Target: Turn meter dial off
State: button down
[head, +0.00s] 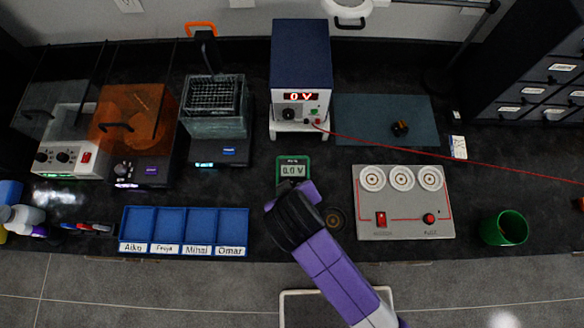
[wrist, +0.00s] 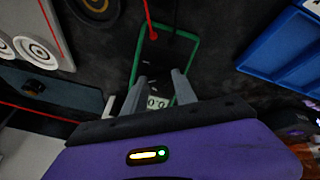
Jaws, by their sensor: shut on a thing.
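The meter (head: 293,161) has a green edge and a dark face and lies on the black bench in the middle of the head view. Its display (head: 291,170) reads 0.0 V, and the display also shows between my fingers in the wrist view (wrist: 158,101). My gripper (wrist: 159,77) is over the meter's face, with its two grey fingers pointing down at it, shut on the meter dial. The dial is dark and hard to make out between the fingertips, so its pointer setting cannot be read. In the head view my wrist covers the lower part of the meter.
A power supply (head: 300,55) behind the meter shows 0 V. A red lead (wrist: 149,14) reaches the meter's face. A blue tray (head: 185,208) with name labels lies left, a grey board (head: 400,190) with a red switch right, and a green cup (head: 490,230) farther right.

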jog(key=shift+r+n+p, duration=0.15)
jog(key=shift+n+p, duration=0.15)
jog(key=shift+p, duration=0.15)
jog(key=n+p, duration=0.2)
jog(key=shift+n, duration=0.4)
jog(key=n, duration=0.3)
jog(key=shift+s+a+n, duration=0.1)
jog(key=shift+a+n, duration=0.05)
jog(key=shift+n, duration=0.15)
jog(key=n, duration=0.4)
jog(key=shift+n, duration=0.4)
jog(key=shift+f, duration=0.2)
jog(key=c, duration=1)
grip_release()
